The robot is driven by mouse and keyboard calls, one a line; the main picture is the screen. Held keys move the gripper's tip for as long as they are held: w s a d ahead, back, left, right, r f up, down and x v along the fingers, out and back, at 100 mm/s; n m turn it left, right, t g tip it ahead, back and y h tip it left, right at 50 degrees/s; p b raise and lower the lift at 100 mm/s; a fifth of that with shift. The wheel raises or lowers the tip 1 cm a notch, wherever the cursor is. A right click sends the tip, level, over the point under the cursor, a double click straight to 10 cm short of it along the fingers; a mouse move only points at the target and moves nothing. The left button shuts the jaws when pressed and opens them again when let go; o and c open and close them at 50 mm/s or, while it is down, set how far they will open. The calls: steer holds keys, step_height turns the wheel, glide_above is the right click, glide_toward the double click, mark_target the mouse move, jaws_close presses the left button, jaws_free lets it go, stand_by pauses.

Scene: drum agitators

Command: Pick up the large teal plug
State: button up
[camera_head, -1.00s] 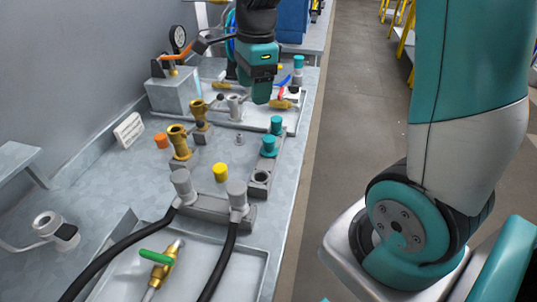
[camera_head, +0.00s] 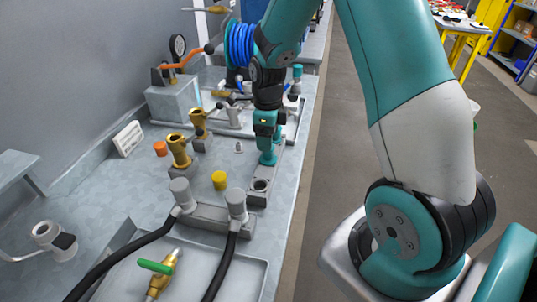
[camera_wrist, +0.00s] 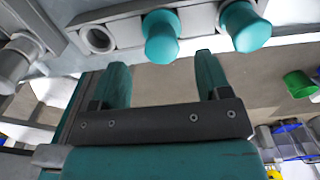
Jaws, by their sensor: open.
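In the wrist view two teal plugs stand in a grey block with an empty round hole (camera_wrist: 97,38). The nearer teal plug (camera_wrist: 161,36), beside the hole, lies just beyond the gap between my fingertips; the other teal plug (camera_wrist: 244,26) is to its right. Their sizes are hard to compare. In the head view the nearer plug shows at the block (camera_head: 267,158), below my gripper, which mostly hides the other. My gripper (camera_wrist: 160,62) is open and empty, its two fingers apart. It also shows in the head view (camera_head: 267,138), above the block.
A tray with a green-handled valve (camera_head: 157,267) is in front. The floor (camera_head: 320,170) right of the bench is clear.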

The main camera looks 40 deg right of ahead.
steer(key=shift+d+f+p, duration=0.1)
steer(key=shift+f+p, duration=0.65)
steer(key=shift+f, duration=1.95)
steer(key=shift+w, duration=0.1)
steer(key=c, duration=1)
steer(key=shift+r, duration=0.1)
step_height(320, 180, up, 20)
steer(key=shift+f+b, duration=0.1)
steer(key=shift+b, duration=0.85)
